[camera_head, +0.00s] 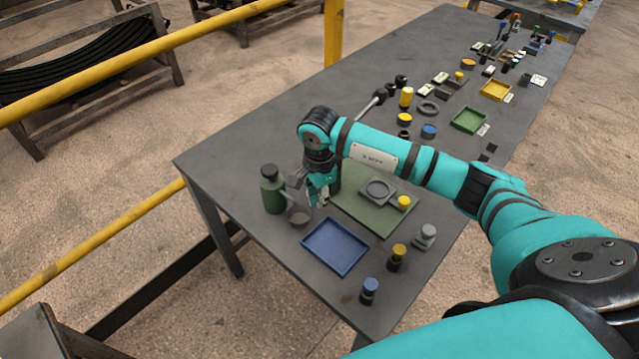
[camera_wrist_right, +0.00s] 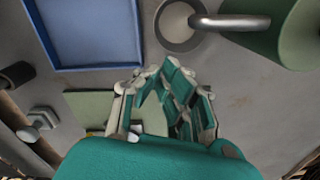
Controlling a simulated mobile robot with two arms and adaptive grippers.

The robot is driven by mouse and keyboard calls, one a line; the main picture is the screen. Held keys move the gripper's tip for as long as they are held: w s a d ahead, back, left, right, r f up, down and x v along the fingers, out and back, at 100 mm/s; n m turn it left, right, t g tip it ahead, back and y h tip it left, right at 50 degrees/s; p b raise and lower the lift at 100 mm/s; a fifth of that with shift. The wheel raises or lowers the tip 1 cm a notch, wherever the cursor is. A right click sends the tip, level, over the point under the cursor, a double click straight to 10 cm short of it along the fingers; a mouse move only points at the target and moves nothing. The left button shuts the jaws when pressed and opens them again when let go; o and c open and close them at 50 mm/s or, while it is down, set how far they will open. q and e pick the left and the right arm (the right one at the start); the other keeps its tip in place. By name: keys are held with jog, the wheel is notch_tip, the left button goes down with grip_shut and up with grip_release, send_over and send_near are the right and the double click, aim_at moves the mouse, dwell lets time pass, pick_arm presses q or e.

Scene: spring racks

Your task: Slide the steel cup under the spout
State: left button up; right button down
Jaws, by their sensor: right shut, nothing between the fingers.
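The steel cup (camera_head: 299,215) stands on the grey table beside a dark green bottle-like dispenser (camera_head: 272,192). A metal spout (camera_head: 295,183) reaches from the dispenser toward the cup. In the right wrist view the spout (camera_wrist_right: 232,21) ends over the part of the cup's opening (camera_wrist_right: 178,30) nearer the green dispenser (camera_wrist_right: 275,35). My right gripper (camera_head: 318,200) is just right of the cup, pointing down, shut and empty. In the right wrist view its fingers (camera_wrist_right: 160,75) are apart from the cup. My left gripper is not in view.
A blue tray (camera_head: 307,229) lies close in front of the cup. A green mat (camera_head: 365,222) with a grey ringed block (camera_head: 377,190) lies to the right. Yellow-topped (camera_head: 397,257) and blue-topped (camera_head: 369,290) pieces stand near the front edge. The table's left corner is clear.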

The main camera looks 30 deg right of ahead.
aim_at(312, 217)
jog(key=f, duration=0.3)
jog(key=shift+w+d+f, duration=0.1)
jog(key=shift+w+f, duration=0.1)
jog(key=shift+f, duration=0.4)
jog(key=shift+a+f, duration=0.2)
jog(key=shift+a, duration=0.45)
jog(key=shift+a+b, duration=0.4)
jog(key=shift+r, duration=0.15)
